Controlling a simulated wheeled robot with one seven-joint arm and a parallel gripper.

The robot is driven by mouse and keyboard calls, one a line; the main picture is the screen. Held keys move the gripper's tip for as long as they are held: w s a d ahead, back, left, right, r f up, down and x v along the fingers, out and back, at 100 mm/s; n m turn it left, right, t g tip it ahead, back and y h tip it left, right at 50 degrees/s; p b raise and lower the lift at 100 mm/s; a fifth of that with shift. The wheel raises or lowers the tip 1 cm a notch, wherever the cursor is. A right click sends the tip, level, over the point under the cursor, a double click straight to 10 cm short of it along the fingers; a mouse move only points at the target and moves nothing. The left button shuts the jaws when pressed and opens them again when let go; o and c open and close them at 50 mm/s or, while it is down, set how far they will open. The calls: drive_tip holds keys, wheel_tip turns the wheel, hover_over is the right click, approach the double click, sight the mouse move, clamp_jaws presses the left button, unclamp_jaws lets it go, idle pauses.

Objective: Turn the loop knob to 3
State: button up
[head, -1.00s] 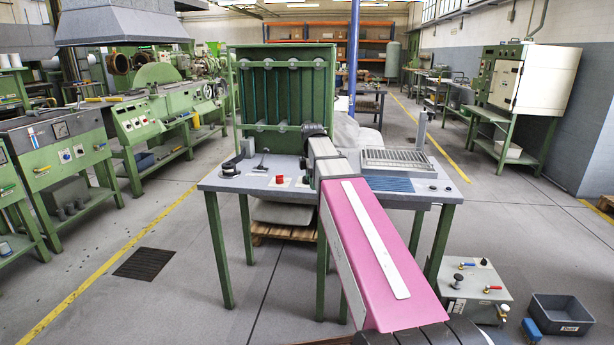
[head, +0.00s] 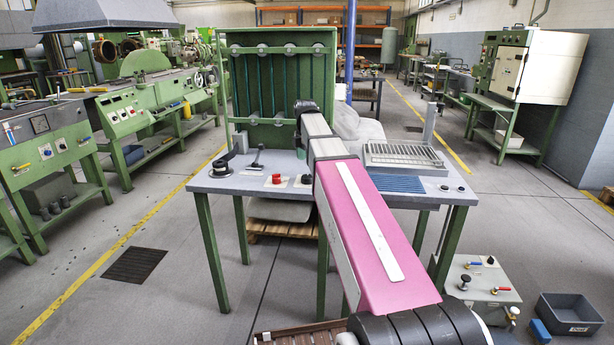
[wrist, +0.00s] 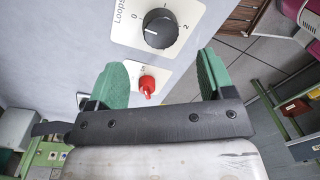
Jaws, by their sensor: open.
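The loop knob (wrist: 160,28) is black and round, on a white plate (wrist: 128,28) marked "Loops" at the top of the wrist view. Numbers 0 and 2 are readable around it; 3 is not visible. A short white mark on the knob points left in that view. My gripper (wrist: 158,73) is open, with green fingertips apart and nothing held. The knob lies beyond the fingertips, between their lines, apart from them.
A red knob (wrist: 147,84) on a white plate shows between my fingers in the wrist view. The workbench (head: 222,182) carries a green rack (head: 280,80), a black lever (head: 257,160), a round black item (head: 221,169) and a metal grille (head: 402,156). A grey bin (head: 567,312) stands on the floor.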

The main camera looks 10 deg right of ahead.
sight(307, 176)
drive_tip(key=shift+s+d+f, duration=0.1)
drive_tip(key=shift+s+f, duration=0.05)
drive_tip(key=shift+f, duration=1.65)
drive_tip(key=shift+s+f, duration=0.1)
drive_tip(key=shift+f, duration=1.65)
drive_tip(key=c, duration=0.9)
